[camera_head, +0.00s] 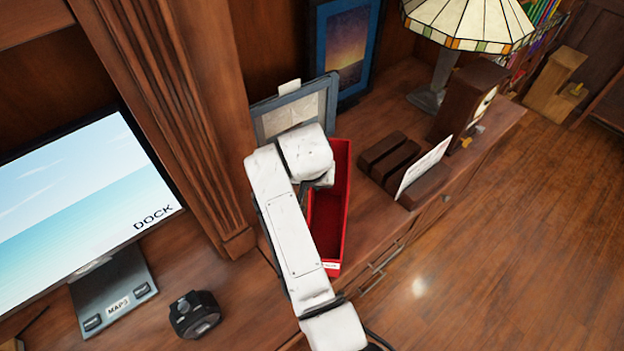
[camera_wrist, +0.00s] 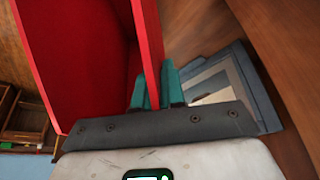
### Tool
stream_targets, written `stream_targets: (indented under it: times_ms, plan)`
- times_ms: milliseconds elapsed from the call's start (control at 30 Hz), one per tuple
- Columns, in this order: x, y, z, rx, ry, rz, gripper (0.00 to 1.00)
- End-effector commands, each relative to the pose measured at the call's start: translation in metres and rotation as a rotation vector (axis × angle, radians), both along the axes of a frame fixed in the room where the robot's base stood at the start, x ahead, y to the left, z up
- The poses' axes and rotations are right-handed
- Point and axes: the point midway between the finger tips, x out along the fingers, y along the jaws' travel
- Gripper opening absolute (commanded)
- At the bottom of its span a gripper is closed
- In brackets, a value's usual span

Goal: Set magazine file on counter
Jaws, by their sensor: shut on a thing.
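The magazine file is a red, open-topped narrow box (camera_head: 328,222) at the counter between the grey frame and the dark wooden organizer. It also fills the upper left of the wrist view (camera_wrist: 80,55). A small white label shows on its near end. My gripper (camera_wrist: 154,75) has its two teal fingers on either side of one red wall, shut on it. In the head view my white arm hides the fingers and part of the file. The wooden counter (camera_head: 388,228) lies around the file; I cannot tell whether its base touches it.
A grey picture frame (camera_head: 291,112) stands close behind the file. A dark wooden organizer (camera_head: 390,160) with a white card (camera_head: 423,166) is to its right, then a clock (camera_head: 466,105) and lamp (camera_head: 468,22). A fluted wood column (camera_head: 175,100) and monitor (camera_head: 75,195) are left.

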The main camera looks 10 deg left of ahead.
Motion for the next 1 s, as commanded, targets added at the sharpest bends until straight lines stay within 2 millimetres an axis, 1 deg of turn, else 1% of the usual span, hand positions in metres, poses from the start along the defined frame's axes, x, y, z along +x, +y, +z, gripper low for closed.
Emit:
stream_targets:
  times_ms: [433, 467, 700, 900, 1000]
  plan:
    - [0.0002, 0.0003, -0.0078, 0.0, -0.003, 0.001, 0.0]
    - [-0.0001, 0.0003, -0.0075, 0.0, -0.001, 0.001, 0.13]
    - [-0.0001, 0.0002, -0.0072, 0.0, -0.001, 0.001, 0.35]
    - [-0.0001, 0.0002, -0.0069, 0.0, -0.001, 0.001, 0.35]
    - [0.0001, 0.0003, -0.0029, 0.001, -0.002, 0.001, 0.35]
